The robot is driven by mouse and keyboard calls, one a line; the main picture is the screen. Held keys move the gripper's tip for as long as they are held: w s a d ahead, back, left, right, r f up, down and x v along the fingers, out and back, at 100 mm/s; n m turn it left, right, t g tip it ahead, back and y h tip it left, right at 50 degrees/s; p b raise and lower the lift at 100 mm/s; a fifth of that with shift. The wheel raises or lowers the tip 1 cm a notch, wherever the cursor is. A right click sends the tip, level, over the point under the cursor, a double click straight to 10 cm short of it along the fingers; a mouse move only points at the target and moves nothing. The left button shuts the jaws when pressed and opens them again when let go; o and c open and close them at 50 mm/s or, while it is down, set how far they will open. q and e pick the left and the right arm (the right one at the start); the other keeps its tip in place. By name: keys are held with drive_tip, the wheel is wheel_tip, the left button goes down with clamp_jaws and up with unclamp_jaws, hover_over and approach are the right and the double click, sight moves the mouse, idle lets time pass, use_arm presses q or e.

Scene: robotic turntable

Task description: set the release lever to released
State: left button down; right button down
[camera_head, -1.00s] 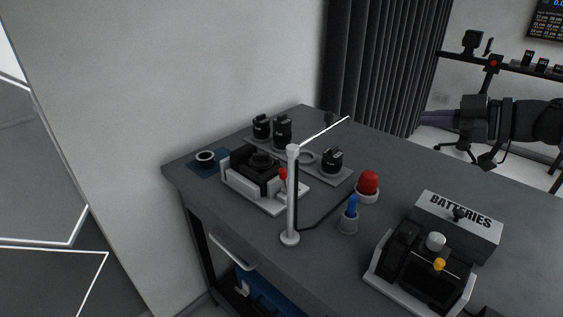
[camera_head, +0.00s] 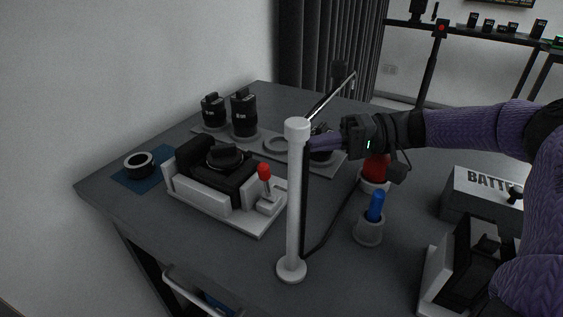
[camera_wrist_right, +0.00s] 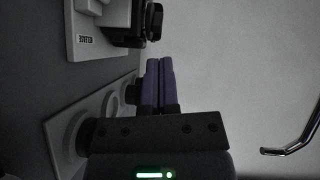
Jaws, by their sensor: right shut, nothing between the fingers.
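The release lever (camera_head: 264,171) has a red knob and stands at the right front corner of the white-based device (camera_head: 238,222). The device holds a black block with a round black top. The wrist view shows its white base (camera_wrist_right: 84,14) with a "RELEASE" label. My right gripper (camera_head: 318,144) is shut and empty, above the table, right of and a little higher in the picture than the lever. Its tips are partly hidden by the white post. Its shut purple fingers (camera_wrist_right: 160,66) point toward the black part of the device. My left gripper is not in view.
A white post (camera_head: 297,205) with a thin arm stands in front of my right gripper. A grey plate (camera_head: 334,168) holds black cylinders behind. A red dome (camera_head: 374,175), a blue-topped holder (camera_head: 371,226) and the batteries box (camera_head: 468,214) are at the right. A black ring (camera_head: 139,164) lies left.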

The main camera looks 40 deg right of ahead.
sight(266, 183)
drive_tip(key=w+a+f, duration=0.1)
drive_tip(key=a, duration=0.6)
drive_tip(key=shift+f, duration=0.15)
